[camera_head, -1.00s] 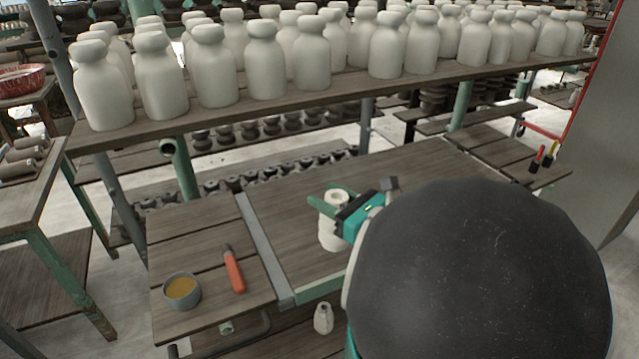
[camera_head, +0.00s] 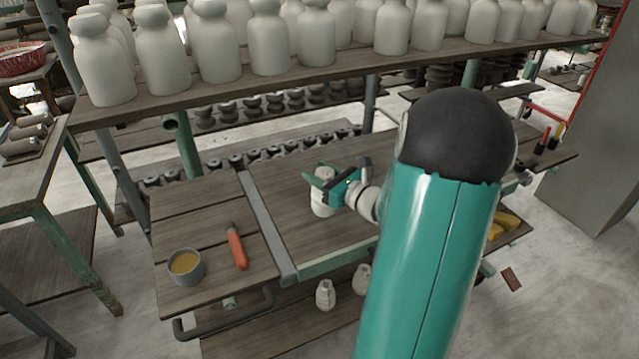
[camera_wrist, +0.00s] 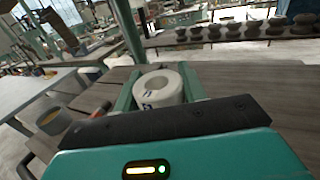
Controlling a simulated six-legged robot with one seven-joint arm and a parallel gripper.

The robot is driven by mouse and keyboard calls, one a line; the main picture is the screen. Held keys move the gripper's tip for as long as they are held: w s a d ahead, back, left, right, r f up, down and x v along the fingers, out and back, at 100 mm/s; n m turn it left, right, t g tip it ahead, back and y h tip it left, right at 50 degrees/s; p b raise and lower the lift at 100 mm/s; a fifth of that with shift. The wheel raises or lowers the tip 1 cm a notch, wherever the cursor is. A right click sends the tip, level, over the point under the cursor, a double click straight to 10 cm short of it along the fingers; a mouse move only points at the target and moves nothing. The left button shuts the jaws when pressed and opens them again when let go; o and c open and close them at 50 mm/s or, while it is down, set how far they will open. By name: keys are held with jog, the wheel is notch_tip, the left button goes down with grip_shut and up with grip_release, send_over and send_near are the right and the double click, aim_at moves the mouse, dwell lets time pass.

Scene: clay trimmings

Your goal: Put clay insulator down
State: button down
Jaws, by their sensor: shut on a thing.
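The clay insulator (camera_head: 322,206) is a pale, off-white ribbed piece at the wooden worktable (camera_head: 295,222). It looks upright. My gripper (camera_head: 322,182) is shut on it from the right side, near its top. In the wrist view the insulator (camera_wrist: 160,88) sits between the two green fingers, with its round top hole and small blue marks showing. Its lower part is hidden there by my gripper. I cannot tell whether its base touches the table top.
A bowl of yellowish liquid (camera_head: 186,266) and an orange-handled tool (camera_head: 236,246) lie on the left side board. Large white bottle-shaped pieces (camera_head: 217,50) line the shelf behind. Two small pale pieces, one here (camera_head: 325,295), stand on the lower shelf. The table around the insulator is clear.

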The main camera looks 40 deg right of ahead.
jog(key=shift+w+d+f, duration=0.1)
jog(key=shift+w+f, duration=0.05)
jog(key=shift+f, duration=1.55)
jog(key=shift+f, duration=0.15)
jog(key=c, duration=0.8)
grip_release()
